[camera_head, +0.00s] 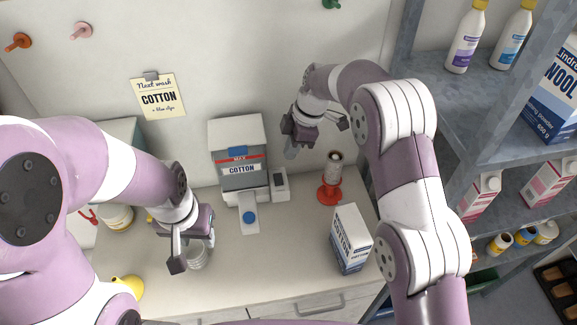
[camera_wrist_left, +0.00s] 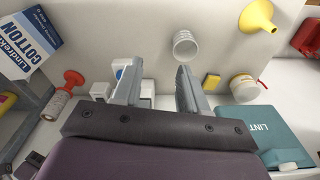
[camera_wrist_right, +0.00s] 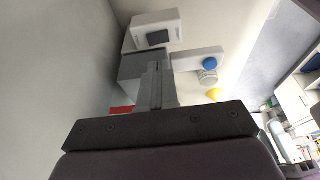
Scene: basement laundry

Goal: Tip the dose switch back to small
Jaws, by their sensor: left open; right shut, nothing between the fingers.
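The dispenser (camera_head: 238,150) stands against the wall with a COTTON label on its front. A small white box (camera_head: 279,186) beside its right side has a dark rocker (camera_head: 278,180), which looks like the dose switch. The right wrist view also shows the rocker (camera_wrist_right: 157,37), beyond my fingertips; which way it is tipped I cannot tell. My right gripper (camera_head: 291,152) is shut and empty, above and behind the box. My left gripper (camera_head: 192,254) is open over the counter at the left, near a white ribbed cup (camera_wrist_left: 186,46), with nothing between its fingers.
A blue round button (camera_head: 250,217) sits on the dispenser's front ledge. A red-based horn can (camera_head: 330,180) and a COTTON carton (camera_head: 350,240) stand right of it. A yellow funnel (camera_wrist_left: 258,16) lies left. Metal shelves (camera_head: 455,110) rise at right. The front middle counter is clear.

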